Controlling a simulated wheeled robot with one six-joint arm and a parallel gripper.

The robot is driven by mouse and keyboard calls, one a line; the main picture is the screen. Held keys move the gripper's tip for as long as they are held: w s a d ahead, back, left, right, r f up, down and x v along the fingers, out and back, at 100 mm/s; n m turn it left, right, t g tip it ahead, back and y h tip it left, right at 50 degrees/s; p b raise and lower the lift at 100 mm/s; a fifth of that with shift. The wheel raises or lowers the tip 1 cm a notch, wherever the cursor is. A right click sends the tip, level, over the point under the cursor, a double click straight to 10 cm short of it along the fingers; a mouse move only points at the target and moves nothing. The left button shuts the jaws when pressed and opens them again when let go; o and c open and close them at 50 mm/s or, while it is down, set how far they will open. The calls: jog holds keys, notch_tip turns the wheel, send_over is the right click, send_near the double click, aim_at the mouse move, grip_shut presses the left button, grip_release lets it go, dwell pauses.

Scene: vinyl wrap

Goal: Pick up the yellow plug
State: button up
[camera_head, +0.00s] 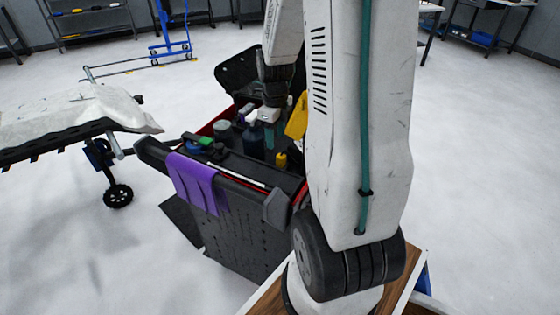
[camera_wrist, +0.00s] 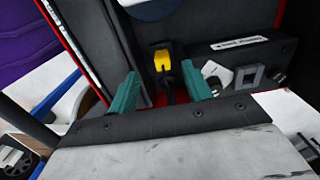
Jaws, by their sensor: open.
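The yellow plug (camera_wrist: 162,60) has a yellow top and a dark lower part. It stands in a dark compartment of the cart, and in the head view a small yellow piece that looks like it (camera_head: 281,160) shows inside the cart. My gripper (camera_wrist: 159,88) is open, with its two teal fingers apart. In the wrist view the plug appears in the gap between the fingertips, slightly beyond them. No contact shows. In the head view my arm hides part of the cart's right side.
The black cart (camera_head: 240,232) has a raised lid and holds bottles. A purple cloth (camera_head: 195,183) hangs over its front edge. A larger yellow item (camera_head: 297,118) is beside my arm. In the wrist view, a dark labelled box (camera_wrist: 250,50) and a grey square part (camera_wrist: 248,77) lie right of the plug.

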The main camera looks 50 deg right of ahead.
aim_at(281, 162)
notch_tip(281, 162, down, 6)
jog(key=shift+s+f, duration=0.1)
jog(key=shift+s, duration=0.05)
jog(key=c, duration=1.1)
